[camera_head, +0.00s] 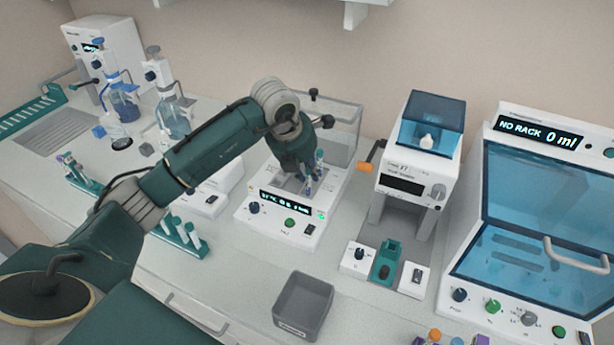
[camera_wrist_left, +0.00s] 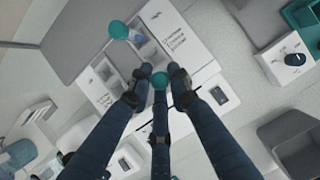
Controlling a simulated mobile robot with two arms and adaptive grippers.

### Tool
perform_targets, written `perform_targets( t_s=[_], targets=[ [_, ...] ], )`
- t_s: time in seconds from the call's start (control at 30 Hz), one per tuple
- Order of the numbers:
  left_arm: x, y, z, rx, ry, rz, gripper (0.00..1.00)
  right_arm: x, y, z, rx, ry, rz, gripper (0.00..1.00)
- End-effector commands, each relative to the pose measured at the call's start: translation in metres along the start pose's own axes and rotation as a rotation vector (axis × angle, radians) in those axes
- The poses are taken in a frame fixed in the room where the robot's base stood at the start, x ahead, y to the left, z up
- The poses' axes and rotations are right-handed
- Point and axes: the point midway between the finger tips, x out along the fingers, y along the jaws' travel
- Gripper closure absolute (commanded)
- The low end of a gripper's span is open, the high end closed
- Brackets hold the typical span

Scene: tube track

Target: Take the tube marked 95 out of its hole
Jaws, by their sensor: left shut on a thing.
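My left gripper (camera_head: 309,186) reaches down over the holes in the top of a white bath device (camera_head: 262,228) with a lit display. In the left wrist view, its fingertips (camera_wrist_left: 160,82) are shut around a tube with a teal cap (camera_wrist_left: 160,78). I cannot read its mark, and the fingers hide its body, so I cannot tell how deep it sits. Another teal-capped tube (camera_wrist_left: 118,30) stands in the device, apart from the fingers. My right gripper is not in view.
A teal rack with several tubes (camera_head: 183,236) stands left of the device. A grey bin (camera_head: 303,305) sits in front. A white machine with a blue lid (camera_head: 418,160) and a blue-windowed cabinet (camera_head: 540,220) stand to the right. Counter between device and bin is clear.

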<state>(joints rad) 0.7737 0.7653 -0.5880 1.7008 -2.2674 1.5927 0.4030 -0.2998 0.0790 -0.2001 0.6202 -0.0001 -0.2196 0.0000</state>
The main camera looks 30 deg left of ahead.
Motion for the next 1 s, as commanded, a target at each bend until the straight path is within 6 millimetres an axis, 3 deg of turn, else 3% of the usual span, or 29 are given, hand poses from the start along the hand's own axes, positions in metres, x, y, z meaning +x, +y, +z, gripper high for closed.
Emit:
perform_targets(
  t_s=[0.27, 0.8, 1.0],
  targets=[
    [-0.024, -0.001, 0.012, 0.001, -0.008, -0.002, 0.98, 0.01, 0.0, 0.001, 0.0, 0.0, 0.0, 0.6],
    [-0.151, -0.001, 0.064, 0.0, -0.007, -0.002, 0.98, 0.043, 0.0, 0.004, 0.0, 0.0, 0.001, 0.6],
    [-0.176, 0.0, 0.074, 0.0, -0.002, -0.001, 0.98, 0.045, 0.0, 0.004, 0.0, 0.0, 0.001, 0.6]
  ],
)
